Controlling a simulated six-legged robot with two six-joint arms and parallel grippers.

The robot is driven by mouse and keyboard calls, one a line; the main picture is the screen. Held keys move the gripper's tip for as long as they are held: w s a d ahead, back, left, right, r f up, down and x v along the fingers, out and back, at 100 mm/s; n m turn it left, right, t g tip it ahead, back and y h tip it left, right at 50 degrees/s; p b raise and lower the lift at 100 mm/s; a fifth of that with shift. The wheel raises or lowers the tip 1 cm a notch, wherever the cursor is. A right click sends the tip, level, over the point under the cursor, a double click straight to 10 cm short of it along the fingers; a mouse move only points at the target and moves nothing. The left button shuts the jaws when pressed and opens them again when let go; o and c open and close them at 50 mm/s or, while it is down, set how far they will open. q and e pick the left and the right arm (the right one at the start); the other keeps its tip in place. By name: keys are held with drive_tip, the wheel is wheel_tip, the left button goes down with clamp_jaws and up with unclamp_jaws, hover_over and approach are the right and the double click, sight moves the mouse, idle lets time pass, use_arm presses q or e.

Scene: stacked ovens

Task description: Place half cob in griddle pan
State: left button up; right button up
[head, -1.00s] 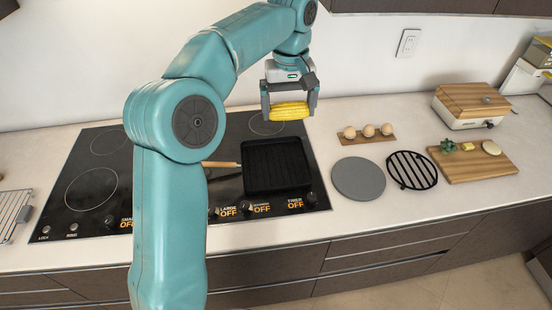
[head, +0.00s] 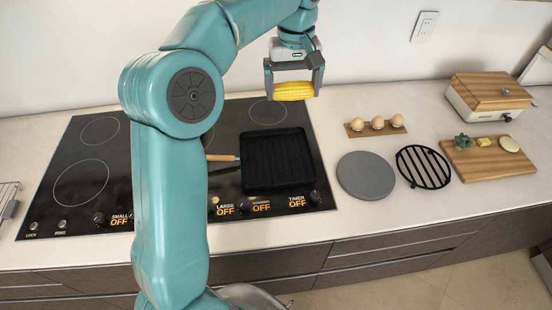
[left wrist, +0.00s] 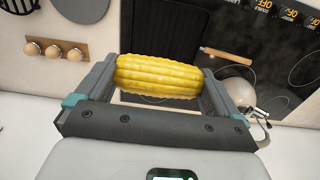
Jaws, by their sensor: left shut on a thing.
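My left gripper (head: 294,88) is shut on the half cob (head: 293,92), a yellow piece of corn. It holds the cob level, above the back part of the cooktop and behind the pan in the head view. In the left wrist view the half cob (left wrist: 160,76) lies between the two fingers. The black square griddle pan (head: 277,160) stands empty on the cooktop, its wooden handle pointing left. It also shows in the left wrist view (left wrist: 165,30), beyond the cob. My right gripper is not in view.
The black cooktop (head: 90,170) lies around the pan. To its right are a grey round board (head: 365,176), a black round rack (head: 424,167), a holder with three eggs (head: 376,127) and a cutting board (head: 490,168) with food. A wooden-lidded appliance (head: 490,97) stands behind.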

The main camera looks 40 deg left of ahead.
use_arm(q)
wheel_tip(320, 180, down, 4)
drive_tip(key=f+b, duration=0.1)
drive_tip(key=b, duration=0.7)
hover_over(288, 174)
wheel_tip(288, 174, down, 18)
drive_tip(key=shift+r, duration=0.1)
drive_tip(key=shift+f, duration=2.55)
